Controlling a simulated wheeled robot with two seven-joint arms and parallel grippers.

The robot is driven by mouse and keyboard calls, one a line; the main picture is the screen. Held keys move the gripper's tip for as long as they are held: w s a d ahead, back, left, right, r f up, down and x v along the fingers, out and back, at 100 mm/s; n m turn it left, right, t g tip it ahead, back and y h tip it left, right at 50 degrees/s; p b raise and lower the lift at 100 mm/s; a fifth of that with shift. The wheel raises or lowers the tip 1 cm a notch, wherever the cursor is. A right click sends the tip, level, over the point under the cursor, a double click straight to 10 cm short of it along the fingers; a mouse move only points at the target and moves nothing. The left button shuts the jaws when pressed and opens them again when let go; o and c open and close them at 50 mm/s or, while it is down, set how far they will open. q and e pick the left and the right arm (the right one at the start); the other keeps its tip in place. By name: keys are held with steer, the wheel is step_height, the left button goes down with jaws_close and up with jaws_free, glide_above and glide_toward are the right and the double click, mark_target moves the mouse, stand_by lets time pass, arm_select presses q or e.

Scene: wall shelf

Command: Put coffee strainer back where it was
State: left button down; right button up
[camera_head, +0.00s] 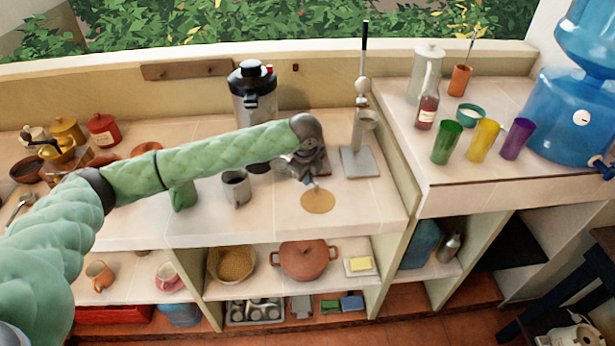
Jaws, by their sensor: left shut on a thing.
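A round, flat-looking tan thing (318,202), which seems to be the coffee strainer, shows just below my left fingertips over the counter's front part. My left gripper (313,184) is shut on it at its far edge, pointing down. The wrist hides part of the hold, and I cannot tell whether the tan thing touches the counter. My right gripper is not in view.
A grey metal cup (236,188) stands left of the gripper. A lever press (360,150) stands to the right and a dark-lidded urn (253,95) behind. Shelves below hold a clay pot (305,260) and a basket (232,264). The counter's right front is clear.

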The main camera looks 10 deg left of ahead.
arm_select(q)
steer(key=shift+f, duration=0.55)
steer(key=c, duration=1.5)
jaws_free()
